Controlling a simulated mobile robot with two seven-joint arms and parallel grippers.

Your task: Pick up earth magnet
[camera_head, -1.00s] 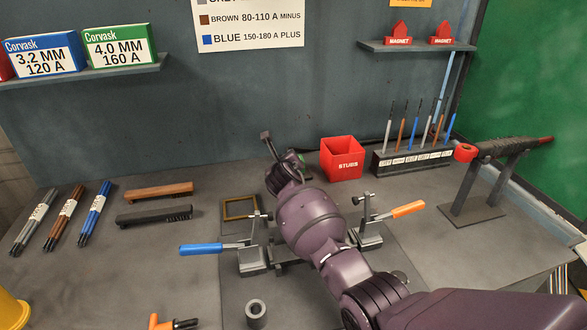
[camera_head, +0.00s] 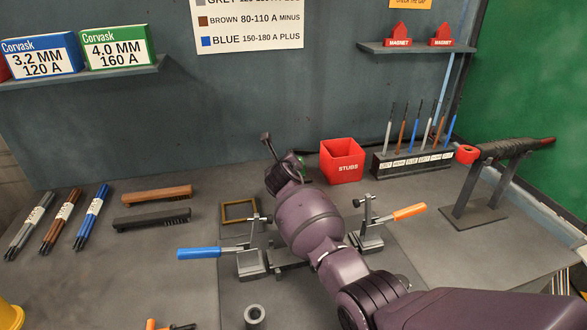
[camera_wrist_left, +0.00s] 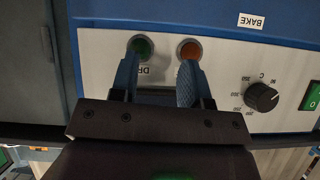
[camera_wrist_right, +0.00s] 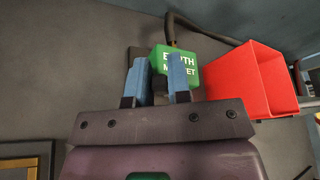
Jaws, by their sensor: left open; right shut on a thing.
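The earth magnet is a green block (camera_wrist_right: 174,68) with white lettering, partly hidden by the fingers in the right wrist view. My right gripper (camera_wrist_right: 160,82) is shut on it, with a blue finger on each side. A dark cable or rod shows just behind the block. In the head view my right arm reaches across the bench and hides most of the magnet. My left gripper (camera_wrist_left: 158,85) is open and empty in the left wrist view. It faces a panel with a green and an orange button, and is out of the head view.
A red stubs box (camera_head: 342,160) stands just right of the held magnet. Two clamps with blue (camera_head: 198,253) and orange (camera_head: 408,212) handles flank my arm. A rod rack (camera_head: 412,160) and a torch stand (camera_head: 478,190) are further right.

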